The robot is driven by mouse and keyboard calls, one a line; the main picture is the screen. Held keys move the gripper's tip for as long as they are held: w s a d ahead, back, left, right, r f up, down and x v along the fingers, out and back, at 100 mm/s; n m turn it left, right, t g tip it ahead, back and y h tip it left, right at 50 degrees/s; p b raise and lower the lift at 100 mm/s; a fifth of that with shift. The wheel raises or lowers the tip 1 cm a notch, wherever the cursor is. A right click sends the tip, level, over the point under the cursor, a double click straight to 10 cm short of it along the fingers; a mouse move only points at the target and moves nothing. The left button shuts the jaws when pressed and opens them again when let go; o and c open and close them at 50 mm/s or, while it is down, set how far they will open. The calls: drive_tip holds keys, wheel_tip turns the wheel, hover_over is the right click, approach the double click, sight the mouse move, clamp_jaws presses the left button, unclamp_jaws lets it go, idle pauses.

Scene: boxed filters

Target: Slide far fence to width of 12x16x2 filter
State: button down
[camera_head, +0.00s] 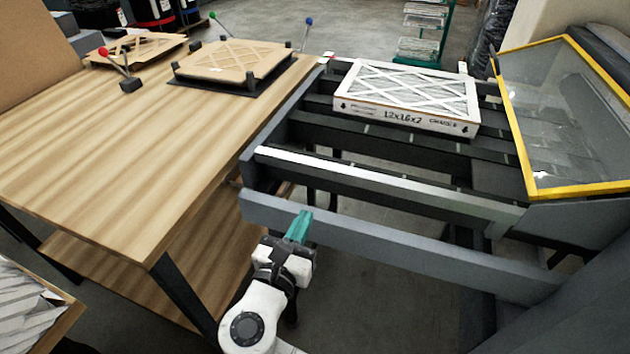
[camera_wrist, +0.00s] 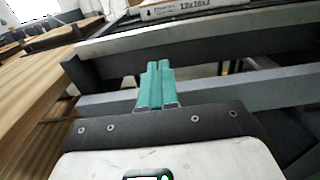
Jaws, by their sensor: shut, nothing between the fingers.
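The filter marked 12x16x2 (camera_head: 405,95) lies flat on the dark slatted bed at its far end, its white lattice face up; in the wrist view only its printed edge shows (camera_wrist: 190,10). A long bar with a pale top (camera_head: 380,180) crosses the bed on the near side, with a wide gap to the filter; it also shows in the wrist view (camera_wrist: 150,42). The far fence is mostly hidden behind the filter; small pale ends show near the back corners. My gripper (camera_head: 303,218), with teal fingers, is shut and empty by the grey front rail (camera_head: 400,240); it also shows in the wrist view (camera_wrist: 158,72).
A wooden table (camera_head: 130,140) stands left of the bed, holding a brown-framed filter on a black plate (camera_head: 220,85) and levers with coloured knobs. A yellow-edged clear guard (camera_head: 565,115) stands at the right. An open box (camera_head: 35,310) is at lower left.

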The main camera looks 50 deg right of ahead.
sight(327, 175)
drive_tip(key=p+x, duration=0.1)
drive_tip(key=x, duration=1)
drive_tip(key=shift+s, duration=0.1)
drive_tip(key=p+x, duration=0.1)
drive_tip(key=x, duration=0.3)
drive_tip(key=shift+d, duration=0.25)
